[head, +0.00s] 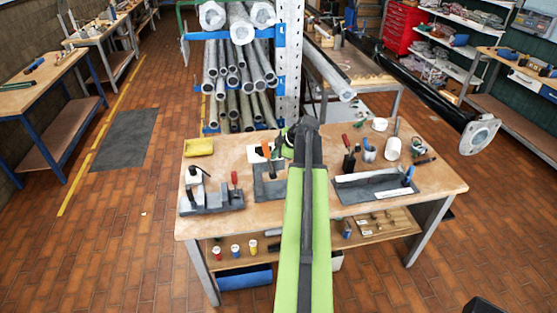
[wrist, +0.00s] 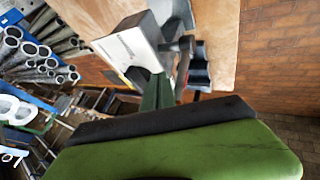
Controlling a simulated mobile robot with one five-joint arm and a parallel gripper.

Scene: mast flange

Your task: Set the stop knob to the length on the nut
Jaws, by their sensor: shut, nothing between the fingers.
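A dark fixture (head: 376,187) with pale strips like scales lies on the right half of the workbench. A small blue knob-like part (head: 408,176) stands at its right end; I cannot tell whether it is the stop knob. No nut or length marking can be read. My gripper (head: 287,150) is shut and empty at the far end of my green arm, over the middle of the bench, left of the fixture; its fingertips are hard to make out. In the wrist view, a white box-like part (wrist: 126,42) with small unreadable print shows beyond my arm.
The workbench (head: 325,150) also holds a grey clamp-like device (head: 210,199), a dark plate with an orange-handled tool (head: 268,172), a yellow tray (head: 199,147) and a white cup (head: 392,148).

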